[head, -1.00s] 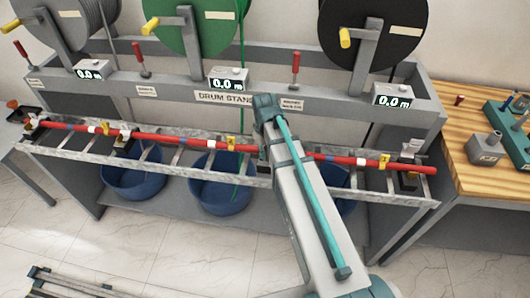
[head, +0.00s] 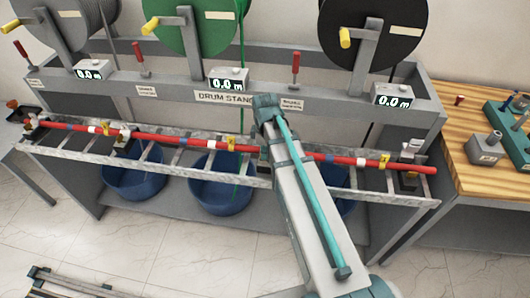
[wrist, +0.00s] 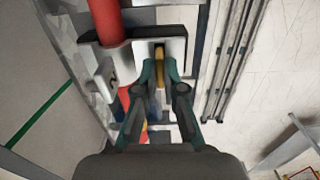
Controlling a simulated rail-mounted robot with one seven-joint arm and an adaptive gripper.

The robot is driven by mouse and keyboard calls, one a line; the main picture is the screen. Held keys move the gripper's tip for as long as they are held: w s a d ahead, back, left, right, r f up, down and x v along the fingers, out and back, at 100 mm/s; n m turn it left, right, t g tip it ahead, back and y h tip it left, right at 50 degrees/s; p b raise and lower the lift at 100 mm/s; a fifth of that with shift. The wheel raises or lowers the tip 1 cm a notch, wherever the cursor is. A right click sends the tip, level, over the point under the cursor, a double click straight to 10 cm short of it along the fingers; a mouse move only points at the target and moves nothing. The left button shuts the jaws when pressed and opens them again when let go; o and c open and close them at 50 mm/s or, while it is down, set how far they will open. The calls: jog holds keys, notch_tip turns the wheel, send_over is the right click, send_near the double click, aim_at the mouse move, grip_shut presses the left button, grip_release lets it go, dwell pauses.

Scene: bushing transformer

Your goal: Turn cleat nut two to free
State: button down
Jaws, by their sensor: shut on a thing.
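In the wrist view my gripper (wrist: 159,72) is shut on a narrow brass-coloured piece, which I take to be cleat nut two (wrist: 159,58). The nut stands on edge between the fingertips, in front of a pale grey cleat block (wrist: 175,45). The red cable (wrist: 107,20) runs past the block on its left. A small pale tag (wrist: 105,79) with a dark mark hangs beside it. In the head view the red cable (head: 182,140) lies along the metal ladder tray (head: 60,153). My arm hides the fingertips and the nut there.
The drum stand (head: 150,106) with its drums and meter boxes is behind the tray. Blue bins (head: 215,195) sit under it. A wooden bench (head: 455,120) with parts stands at the right. The tiled floor in front is largely clear.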

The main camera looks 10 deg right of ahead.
dwell(0.5)
jog(key=c, duration=1.3)
grip_release()
notch_tip(320, 180, up, 12)
jog(key=shift+a, duration=0.1)
